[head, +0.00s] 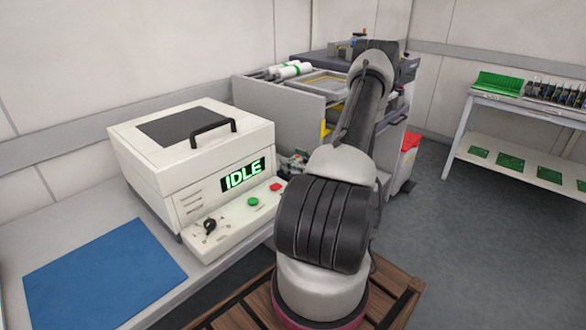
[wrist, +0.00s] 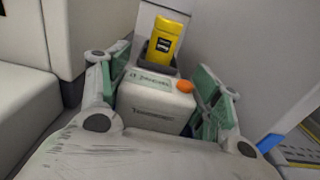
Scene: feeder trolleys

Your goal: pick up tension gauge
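In the wrist view, a yellow handheld device with a dark display (wrist: 168,42) stands upright in a dark holder (wrist: 157,67) beyond my fingers. It looks like the tension gauge, but its label is too blurred to read. My gripper (wrist: 155,80) is open, with its green-padded fingers apart on the left and right. A white box with an orange cap (wrist: 152,106) shows between the fingers, nearer than the yellow device. I cannot tell whether the fingers touch it. In the head view my arm hides the yellow device and most of the gripper.
A white machine reading IDLE (head: 200,160) stands on the left bench, beside a blue mat (head: 103,278). A grey printer-like machine (head: 285,105) is behind my arm. A table with green boards (head: 487,105) stands at the right wall. The grey floor (head: 450,240) between is clear.

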